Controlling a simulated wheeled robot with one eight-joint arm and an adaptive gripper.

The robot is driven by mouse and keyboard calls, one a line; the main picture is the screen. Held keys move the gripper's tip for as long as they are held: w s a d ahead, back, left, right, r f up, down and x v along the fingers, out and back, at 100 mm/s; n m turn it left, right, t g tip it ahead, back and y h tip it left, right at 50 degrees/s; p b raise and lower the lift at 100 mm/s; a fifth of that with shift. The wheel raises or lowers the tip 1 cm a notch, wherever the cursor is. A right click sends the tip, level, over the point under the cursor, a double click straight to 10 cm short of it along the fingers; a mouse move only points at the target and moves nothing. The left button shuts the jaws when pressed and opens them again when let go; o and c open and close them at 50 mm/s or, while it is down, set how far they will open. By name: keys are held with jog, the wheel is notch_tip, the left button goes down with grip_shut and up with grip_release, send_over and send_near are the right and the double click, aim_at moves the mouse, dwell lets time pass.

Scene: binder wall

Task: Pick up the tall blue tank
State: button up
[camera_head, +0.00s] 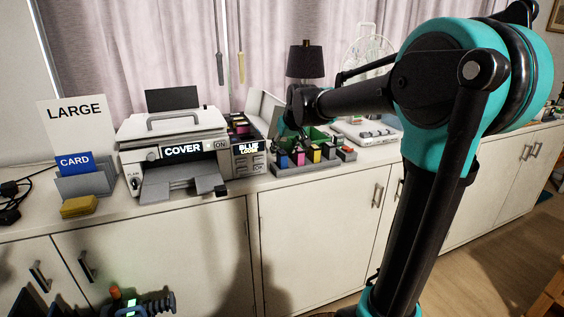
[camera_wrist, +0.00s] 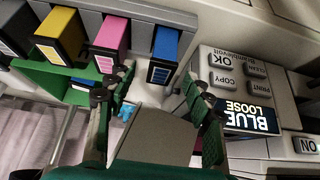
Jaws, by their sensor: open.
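A blue tank (camera_wrist: 165,50) stands in the grey rack (camera_wrist: 140,8), at the end of its row nearest the printer. It also shows in the head view (camera_head: 282,160), at the rack's left end. Pink (camera_wrist: 110,38), yellow (camera_wrist: 62,32) and black (camera_wrist: 18,30) tanks stand in line beside it. My gripper (camera_wrist: 158,88) is open and empty, with its two fingers apart on either side of the blue tank in the wrist picture. In the head view my gripper (camera_head: 291,128) is above and behind the rack, partly hidden. Contact with the tank does not show.
The printer (camera_head: 175,135) stands left of the rack, its display (camera_head: 246,148) reading "BLUE LOOSE". An open grey lid (camera_head: 265,112) and green parts (camera_head: 318,137) are close behind the rack. A card holder (camera_head: 85,182) and yellow block (camera_head: 81,207) stand further left. A lamp (camera_head: 305,60) stands behind.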

aim_at(283, 152)
jog(key=shift+x, duration=1.8)
grip_shut()
jog(key=shift+s, duration=0.1)
